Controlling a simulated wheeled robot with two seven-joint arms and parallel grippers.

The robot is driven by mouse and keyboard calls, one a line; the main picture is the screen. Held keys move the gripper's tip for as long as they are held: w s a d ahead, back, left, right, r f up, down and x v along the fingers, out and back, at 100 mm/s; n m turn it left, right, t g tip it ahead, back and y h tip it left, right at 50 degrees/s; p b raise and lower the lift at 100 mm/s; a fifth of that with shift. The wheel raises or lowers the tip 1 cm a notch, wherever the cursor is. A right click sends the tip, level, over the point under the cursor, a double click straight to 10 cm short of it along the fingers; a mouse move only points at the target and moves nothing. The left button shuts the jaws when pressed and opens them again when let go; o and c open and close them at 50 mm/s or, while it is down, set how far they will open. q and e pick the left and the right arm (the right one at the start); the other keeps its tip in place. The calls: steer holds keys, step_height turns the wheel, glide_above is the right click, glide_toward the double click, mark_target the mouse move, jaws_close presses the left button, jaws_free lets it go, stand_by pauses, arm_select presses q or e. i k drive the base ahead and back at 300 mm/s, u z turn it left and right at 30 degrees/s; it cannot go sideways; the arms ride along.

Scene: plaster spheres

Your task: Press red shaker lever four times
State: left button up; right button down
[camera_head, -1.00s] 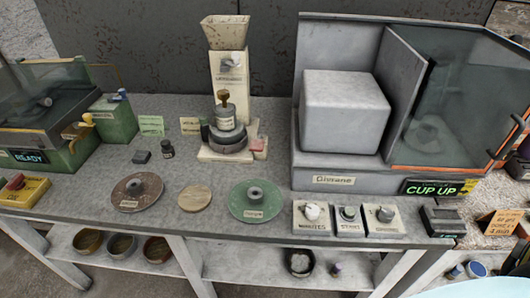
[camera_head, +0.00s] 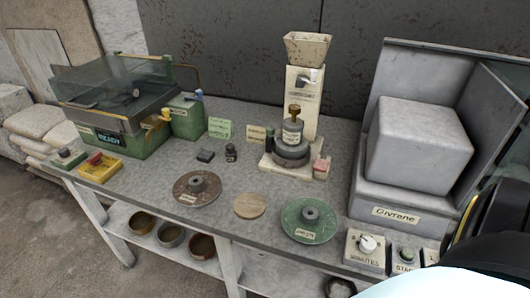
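A yellow box (camera_head: 104,172) with a red lever (camera_head: 95,158) on top sits at the front left edge of the bench. Behind it stands a green machine (camera_head: 150,143) with a dark glass lid and a lit "READY" display. Which machine is the shaker is not labelled legibly. Neither of my grippers shows. A white and black rounded shape, with a yellow stripe, fills the lower right corner and seems to be part of my own body or arm. Nothing touches the red lever.
A small green-topped box (camera_head: 68,157) sits left of the yellow one. A brown disc (camera_head: 197,200), a wooden disc (camera_head: 250,205) and a green disc (camera_head: 309,232) line the front. A hopper machine (camera_head: 300,90) and a grey cabinet (camera_head: 365,190) stand behind. Bowls rest on the lower shelf.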

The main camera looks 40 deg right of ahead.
mark_target(320, 165)
steer(key=u, duration=0.3)
steer(key=i, duration=0.9)
steer(key=z, duration=2.35)
